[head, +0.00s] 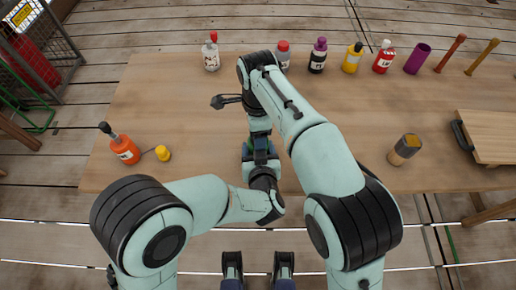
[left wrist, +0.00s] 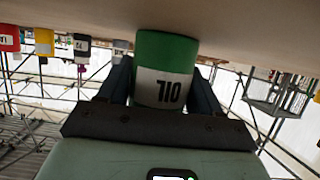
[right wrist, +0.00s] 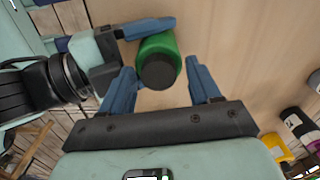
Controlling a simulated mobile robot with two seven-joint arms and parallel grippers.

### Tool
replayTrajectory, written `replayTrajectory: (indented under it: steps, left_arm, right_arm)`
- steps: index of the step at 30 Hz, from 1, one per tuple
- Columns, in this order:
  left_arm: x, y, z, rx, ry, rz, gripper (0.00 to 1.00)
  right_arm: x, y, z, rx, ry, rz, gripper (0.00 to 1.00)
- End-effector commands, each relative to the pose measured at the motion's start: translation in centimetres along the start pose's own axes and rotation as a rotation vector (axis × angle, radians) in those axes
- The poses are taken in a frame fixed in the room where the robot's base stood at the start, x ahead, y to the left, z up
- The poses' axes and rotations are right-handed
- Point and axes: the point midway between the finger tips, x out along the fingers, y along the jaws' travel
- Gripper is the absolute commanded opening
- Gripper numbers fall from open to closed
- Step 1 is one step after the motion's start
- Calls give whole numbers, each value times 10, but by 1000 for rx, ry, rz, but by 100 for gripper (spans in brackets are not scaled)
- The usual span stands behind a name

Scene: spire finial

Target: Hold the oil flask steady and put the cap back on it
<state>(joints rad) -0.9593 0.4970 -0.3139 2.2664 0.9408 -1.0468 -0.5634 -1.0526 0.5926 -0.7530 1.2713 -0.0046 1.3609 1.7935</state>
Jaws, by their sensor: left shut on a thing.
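The oil flask (left wrist: 165,82) is green with a white OIL label, upside down in the left wrist view. My left gripper (left wrist: 164,75) is shut on its body, one finger on each side. In the right wrist view the flask (right wrist: 170,45) shows from above, with a dark round cap (right wrist: 158,71) over its top. I cannot tell whether the cap is fully seated. My right gripper (right wrist: 161,72) is open around the cap, with a gap on both sides. In the head view my right arm hides most of the flask.
Several bottles, among them a purple one (head: 318,58) and a yellow one (head: 352,60), stand along the table's (head: 180,110) far edge. An orange bottle (head: 125,150) is at the left, an amber jar (head: 405,148) at the right, near a wooden board (head: 495,130).

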Motion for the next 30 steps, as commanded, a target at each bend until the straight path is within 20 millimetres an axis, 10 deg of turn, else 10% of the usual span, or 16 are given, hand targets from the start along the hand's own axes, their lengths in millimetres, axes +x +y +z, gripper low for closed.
replayTrajectory:
  steps: [30]
  left_arm:
    - [0,0,0,-1,0,-1,0]
  right_arm:
    - [-45,1,0,-13,-1,5,61]
